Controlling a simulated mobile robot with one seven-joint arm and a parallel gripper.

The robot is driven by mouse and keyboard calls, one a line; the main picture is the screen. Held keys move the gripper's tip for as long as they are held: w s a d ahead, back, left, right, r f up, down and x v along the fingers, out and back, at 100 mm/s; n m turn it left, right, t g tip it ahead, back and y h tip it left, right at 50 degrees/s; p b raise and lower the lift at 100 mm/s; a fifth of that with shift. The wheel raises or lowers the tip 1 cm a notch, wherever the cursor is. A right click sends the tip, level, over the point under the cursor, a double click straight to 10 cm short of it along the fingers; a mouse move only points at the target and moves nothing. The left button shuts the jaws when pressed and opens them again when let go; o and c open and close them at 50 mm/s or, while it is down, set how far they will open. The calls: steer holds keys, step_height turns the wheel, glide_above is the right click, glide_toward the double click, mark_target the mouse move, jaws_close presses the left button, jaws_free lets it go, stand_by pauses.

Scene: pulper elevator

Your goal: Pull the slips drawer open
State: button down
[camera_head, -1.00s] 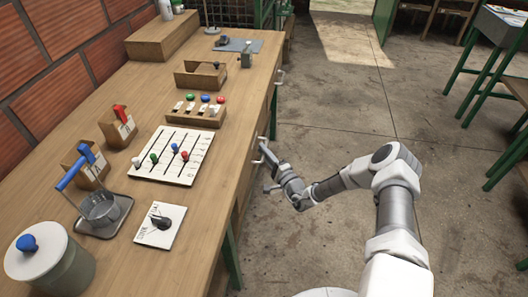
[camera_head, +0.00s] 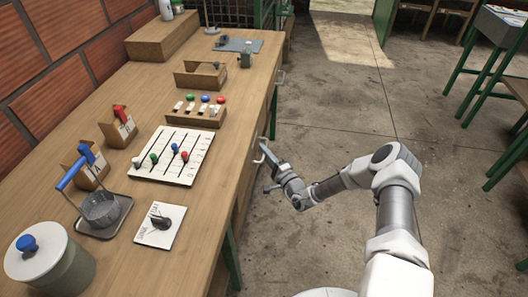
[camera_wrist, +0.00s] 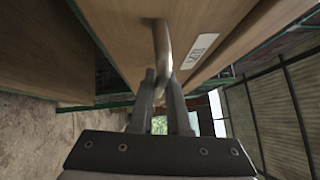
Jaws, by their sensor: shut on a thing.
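The slips drawer is in the side of the long wooden bench; its wooden front (camera_wrist: 215,15) fills the top of the wrist view. A small white label (camera_wrist: 198,50) is on the wood, its text hard to read. A metal bar handle (camera_wrist: 162,48) stands out from the front. My gripper (camera_wrist: 163,82) is shut on the handle, with one finger on each side of it. In the head view my gripper (camera_head: 266,154) is at the bench's right side, below the top edge. I cannot tell from these views how far the drawer stands out.
The bench top (camera_head: 235,95) holds a slider board (camera_head: 170,155), a knob plate (camera_head: 160,225), a metal bucket (camera_head: 102,209) and a lidded pot (camera_head: 50,262). Another handle (camera_head: 281,77) is farther along the bench side. The concrete floor (camera_head: 330,120) right of the bench is clear.

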steer(key=shift+d, duration=0.1)
stand_by(0.4)
steer(key=s+d+b, duration=0.2)
steer(key=s+d, duration=0.1)
steer(key=d, duration=1.4)
steer(key=s+d+b, duration=0.3)
steer(key=d, duration=1.4)
steer(key=shift+s, duration=0.4)
steer(key=c, duration=0.9)
jaws_free()
steer(key=shift+d, duration=0.15)
steer(key=p+v, duration=0.1)
steer(key=v, duration=1.6)
steer(key=shift+s, duration=0.2)
steer(key=shift+f, duration=0.15)
